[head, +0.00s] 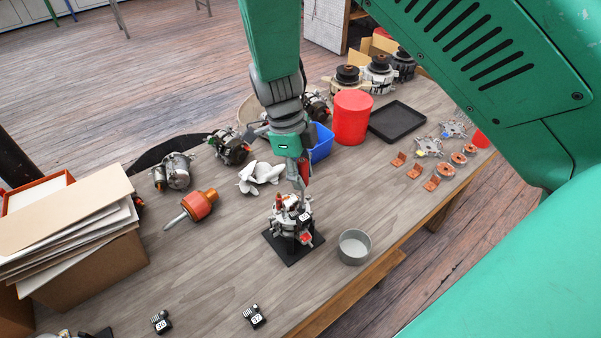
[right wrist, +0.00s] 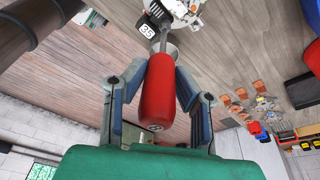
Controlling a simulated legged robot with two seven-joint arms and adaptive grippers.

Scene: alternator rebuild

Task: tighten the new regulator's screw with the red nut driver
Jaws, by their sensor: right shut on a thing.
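The red nut driver (head: 304,172) is in my right gripper (head: 298,163), its handle between the fingers. In the right wrist view the red handle (right wrist: 157,92) shows large between the two fingers of my right gripper (right wrist: 151,83). Its metal shaft points at an alternator (head: 290,222) on a black stand (head: 289,249). A black regulator with a white number label (head: 305,217) sits on the alternator; its label also shows beside the shaft in the right wrist view (right wrist: 146,31). The screw is too small to make out, and whether the tip touches it I cannot tell. My left gripper is not in view.
A grey round dish (head: 355,247) stands right of the stand. Two loose black numbered parts (head: 161,322) (head: 256,316) lie at the front. An orange-bodied rotor (head: 198,206), white fan (head: 259,177), blue bin (head: 321,143), red can (head: 352,118) and black tray (head: 398,122) stand around.

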